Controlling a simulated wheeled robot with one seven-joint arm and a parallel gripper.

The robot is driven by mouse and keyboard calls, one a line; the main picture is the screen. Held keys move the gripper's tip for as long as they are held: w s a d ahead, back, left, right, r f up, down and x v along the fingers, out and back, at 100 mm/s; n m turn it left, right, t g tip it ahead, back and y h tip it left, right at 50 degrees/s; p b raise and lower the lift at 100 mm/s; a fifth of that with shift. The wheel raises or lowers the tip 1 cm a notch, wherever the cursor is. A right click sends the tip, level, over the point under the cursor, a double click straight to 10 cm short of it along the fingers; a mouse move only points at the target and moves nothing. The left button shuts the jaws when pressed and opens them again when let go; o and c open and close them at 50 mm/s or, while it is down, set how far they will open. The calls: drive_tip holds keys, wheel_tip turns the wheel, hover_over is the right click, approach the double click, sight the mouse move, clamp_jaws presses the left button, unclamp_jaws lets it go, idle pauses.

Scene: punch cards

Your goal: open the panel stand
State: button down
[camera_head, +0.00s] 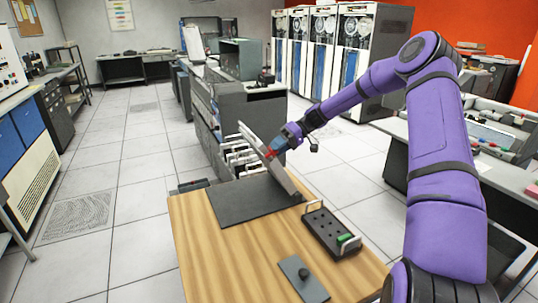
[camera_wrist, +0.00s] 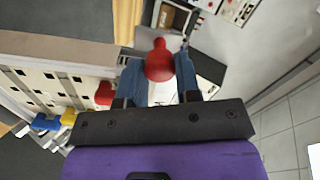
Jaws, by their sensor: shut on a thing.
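The panel stand (camera_head: 284,181) is a grey board tilted up from a dark flat base plate (camera_head: 245,201) on the wooden table. My gripper (camera_head: 272,151) is at the upper part of the tilted board, by a red piece there. In the wrist view my gripper's blue fingers (camera_wrist: 160,78) are closed around a red knob (camera_wrist: 159,60). A second red piece (camera_wrist: 104,94) shows beside the left finger. My gripper hides part of the board in the head view.
A black tray (camera_head: 325,235) with white handles and a green piece stands on the wooden table (camera_head: 225,265). A grey plate with a black knob (camera_head: 304,278) lies near the front. Grey cabinets (camera_head: 255,115) stand behind. A bench (camera_head: 500,175) is on the right; the tiled floor at left is open.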

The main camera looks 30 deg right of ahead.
drive_tip(key=d+r+y, duration=0.1)
drive_tip(key=d+y, duration=0.3)
drive_tip(key=d, duration=1)
drive_tip(key=shift+y, duration=0.3)
drive_tip(key=shift+s+d, duration=0.1)
drive_tip(key=shift+d, duration=0.05)
drive_tip(key=c, duration=0.8)
unclamp_jaws()
drive_tip(key=shift+d, duration=0.1)
drive_tip(key=shift+r, duration=0.1)
drive_tip(key=d+r, duration=0.1)
drive_tip(key=d, duration=0.9)
drive_tip(key=shift+d, duration=0.3)
